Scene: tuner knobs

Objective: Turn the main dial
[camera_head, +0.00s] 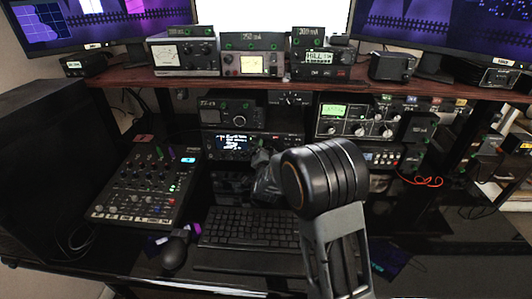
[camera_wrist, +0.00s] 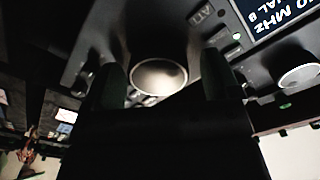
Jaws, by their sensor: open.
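A large round dial (camera_wrist: 160,77) with a pale, smooth face shows in the wrist view, on the dark front of a radio. I take it to be the main dial. My gripper (camera_wrist: 164,88) is open, with one dark finger on each side of the dial. I cannot tell whether the fingers touch it. In the head view my gripper (camera_head: 268,176) is in front of the middle radio (camera_head: 229,146), which has a lit display. My arm and gripper hide the right part of that radio, and the dial cannot be made out there.
A smaller pale knob (camera_wrist: 297,77) and a lit display (camera_wrist: 282,18) are right of the dial. A keyboard (camera_head: 250,227), mouse (camera_head: 175,250) and mixer (camera_head: 146,185) lie on the desk. The upper shelf (camera_head: 230,80) spans above, with another radio (camera_head: 358,120) to the right.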

